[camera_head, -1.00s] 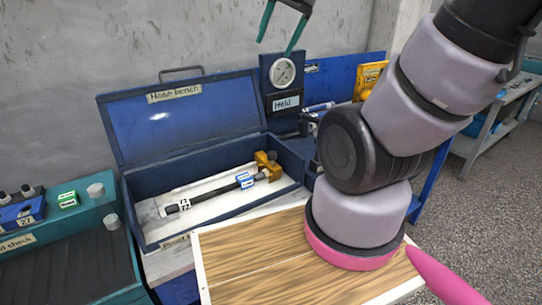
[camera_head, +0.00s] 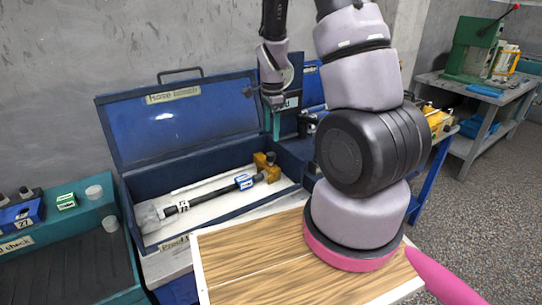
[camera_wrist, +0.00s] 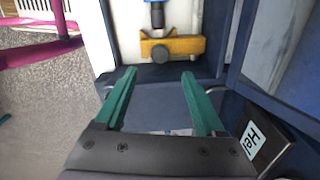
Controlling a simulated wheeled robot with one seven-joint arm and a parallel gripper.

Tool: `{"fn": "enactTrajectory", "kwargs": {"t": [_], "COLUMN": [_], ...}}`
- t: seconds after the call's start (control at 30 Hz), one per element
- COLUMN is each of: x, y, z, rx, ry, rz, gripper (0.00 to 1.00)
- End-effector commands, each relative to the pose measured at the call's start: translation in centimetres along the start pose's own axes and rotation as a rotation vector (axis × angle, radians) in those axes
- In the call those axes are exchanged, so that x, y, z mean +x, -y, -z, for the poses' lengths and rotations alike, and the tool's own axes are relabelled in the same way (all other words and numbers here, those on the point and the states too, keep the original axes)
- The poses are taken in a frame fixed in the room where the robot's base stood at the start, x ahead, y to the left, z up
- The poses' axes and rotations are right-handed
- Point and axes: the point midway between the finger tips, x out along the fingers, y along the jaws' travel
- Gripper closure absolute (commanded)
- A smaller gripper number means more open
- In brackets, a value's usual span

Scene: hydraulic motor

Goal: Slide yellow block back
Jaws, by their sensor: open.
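The yellow block (camera_head: 266,168) sits inside the open blue box, at the right end of a dark rod (camera_head: 212,194) with white and blue labels. In the wrist view the yellow block (camera_wrist: 172,50) lies beyond the fingertips, with a grey round knob on its near side. My gripper (camera_wrist: 158,74) has two teal fingers, open and empty. They appear over the box's near wall in that view, apart from the block. In the head view, teal finger parts show below my wrist near the box's right end.
The blue box (camera_head: 140,205) has its lid up against the wall. A wooden board (camera_head: 250,265) lies in front of it. A teal station (camera_head: 90,250) stands at left. A label panel (camera_wrist: 262,140) is close to the right finger.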

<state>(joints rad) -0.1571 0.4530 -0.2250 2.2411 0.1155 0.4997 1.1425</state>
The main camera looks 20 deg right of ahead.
Motion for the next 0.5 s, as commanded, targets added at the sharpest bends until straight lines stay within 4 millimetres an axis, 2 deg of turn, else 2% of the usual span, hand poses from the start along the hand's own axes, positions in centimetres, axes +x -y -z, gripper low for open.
{"fn": "enactTrajectory", "kwargs": {"t": [0.17,0.5], "x": [2.1,8.4], "y": [-0.1,-0.1], "z": [0.1,0.0], "rx": [0.003,0.001], "ry": [0.0,0.001], "rz": [-0.005,-0.005], "gripper": [0.28,0.28]}}
